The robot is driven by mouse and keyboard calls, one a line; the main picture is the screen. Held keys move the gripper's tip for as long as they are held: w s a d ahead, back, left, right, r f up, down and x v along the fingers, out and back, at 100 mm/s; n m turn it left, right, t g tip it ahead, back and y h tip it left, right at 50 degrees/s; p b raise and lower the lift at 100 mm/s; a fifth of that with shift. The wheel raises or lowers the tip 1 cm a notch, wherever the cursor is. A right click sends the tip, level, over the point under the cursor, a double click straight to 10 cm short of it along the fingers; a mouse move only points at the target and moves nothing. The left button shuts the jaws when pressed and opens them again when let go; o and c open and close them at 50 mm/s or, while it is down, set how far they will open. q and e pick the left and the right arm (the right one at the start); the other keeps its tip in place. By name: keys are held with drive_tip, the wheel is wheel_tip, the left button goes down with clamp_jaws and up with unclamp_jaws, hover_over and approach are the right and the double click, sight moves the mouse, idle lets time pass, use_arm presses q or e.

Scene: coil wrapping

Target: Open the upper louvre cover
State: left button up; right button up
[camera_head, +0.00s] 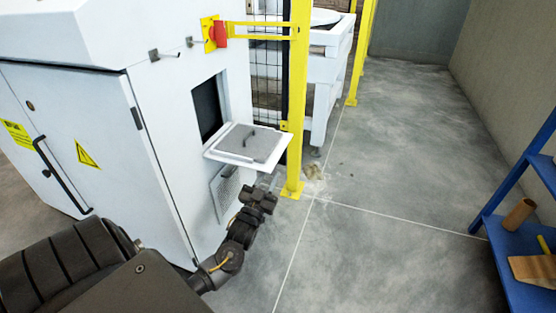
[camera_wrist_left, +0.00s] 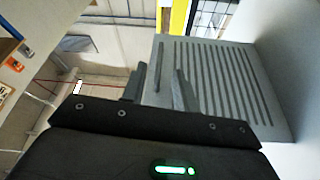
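The upper louvre cover (camera_head: 222,153) is a white-framed flap with a grey panel. It stands out nearly level from the white cabinet, below a dark rectangular opening (camera_head: 207,108). My left gripper (camera_head: 268,187) is below the cover's outer side, near the yellow post. In the left wrist view, a grey slotted panel (camera_wrist_left: 225,85), apparently the cover's louvred face, lies ahead and to the right. My left gripper's fingers (camera_wrist_left: 158,85) are apart with nothing visibly held; contact with the panel cannot be told. My right gripper is out of view.
A lower louvre panel (camera_head: 226,190) sits on the cabinet (camera_head: 170,140) beneath the cover. A yellow post (camera_head: 297,100) stands close to the cover's right. A blue shelf (camera_head: 520,265) is at the right. The grey floor (camera_head: 400,180) between is open.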

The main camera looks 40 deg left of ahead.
sight(278, 157)
use_arm(q)
drive_tip(key=b+x, duration=0.1)
drive_tip(key=x, duration=0.6)
drive_tip(key=shift+w+a+r+b, duration=0.1)
drive_tip(key=shift+w+r+b, duration=0.05)
drive_tip(key=shift+w+b, duration=0.25)
clamp_jaws()
